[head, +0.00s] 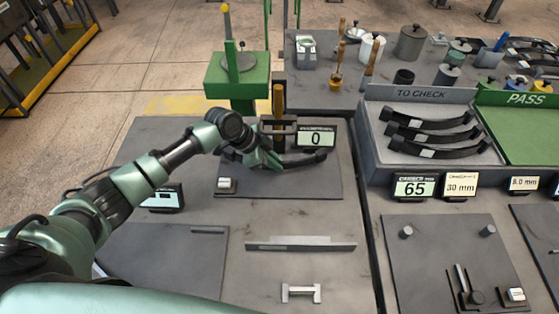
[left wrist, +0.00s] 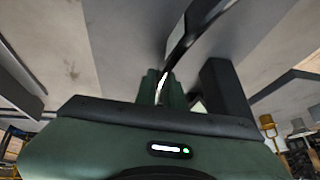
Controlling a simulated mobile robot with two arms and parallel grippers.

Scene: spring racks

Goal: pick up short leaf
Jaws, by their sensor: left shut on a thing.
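A short leaf, a dark curved strip (head: 305,161), shows at the dark plate of the left station, its right end sticking out beyond my left gripper (head: 268,160). My left gripper is shut on this leaf, and my arm and hand hide its left part. In the left wrist view the leaf (left wrist: 188,35) rises as a dark curved band from between the fingers (left wrist: 163,90). I cannot tell whether the leaf touches the plate. Several other dark curved leaves (head: 432,135) lie in the "TO CHECK" tray (head: 375,150). My right gripper is not in view.
A display reading 0 (head: 316,138) stands just behind the leaf, beside a post (head: 278,103). A display reading 65 (head: 414,186) stands before the tray. The green "PASS" tray (head: 520,130) is at the right. A flat bar (head: 300,243) and a metal piece (head: 300,292) lie in front.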

